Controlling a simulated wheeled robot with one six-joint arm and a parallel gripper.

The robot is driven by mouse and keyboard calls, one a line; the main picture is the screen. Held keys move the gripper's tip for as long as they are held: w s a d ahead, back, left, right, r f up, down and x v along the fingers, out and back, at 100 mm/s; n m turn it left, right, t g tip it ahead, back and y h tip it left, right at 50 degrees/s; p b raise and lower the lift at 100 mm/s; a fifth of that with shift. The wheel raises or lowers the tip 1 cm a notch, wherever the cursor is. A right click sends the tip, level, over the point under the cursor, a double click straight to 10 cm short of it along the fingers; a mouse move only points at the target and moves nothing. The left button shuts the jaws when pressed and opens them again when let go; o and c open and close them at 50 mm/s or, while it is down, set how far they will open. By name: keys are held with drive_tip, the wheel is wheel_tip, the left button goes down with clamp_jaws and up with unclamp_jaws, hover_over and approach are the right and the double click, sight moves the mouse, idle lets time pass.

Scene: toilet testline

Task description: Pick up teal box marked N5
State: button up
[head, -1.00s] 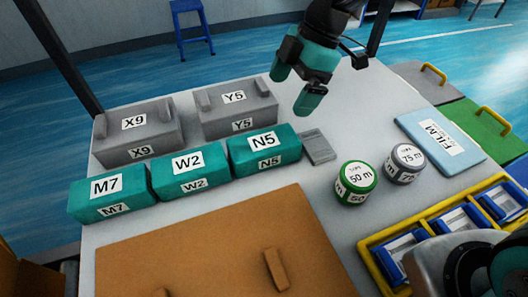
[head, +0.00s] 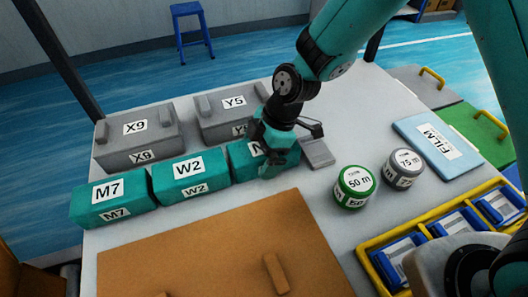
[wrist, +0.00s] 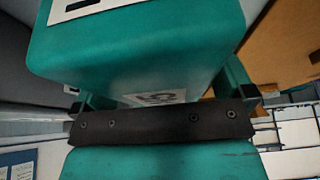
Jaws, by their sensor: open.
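The teal box marked N5 (head: 240,161) stands at the right end of a row of teal boxes in the head view, its right part hidden behind my gripper. My gripper (head: 272,168) is at that right part, pointing down. In the wrist view the teal box (wrist: 140,50) fills the upper middle, with part of a white label showing near my gripper (wrist: 165,110). The fingers are open, one towards each side of the box. I cannot tell whether they touch it.
The teal W2 box (head: 190,177) and M7 box (head: 112,200) stand to the left. Grey boxes X9 (head: 140,140) and Y5 (head: 222,118) stand behind. A small grey block (head: 317,152), a green roll (head: 354,187) and a grey roll (head: 403,170) are right. A brown board (head: 200,250) lies in front.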

drive_tip(key=shift+f, duration=0.1)
drive_tip(key=c, duration=1.1)
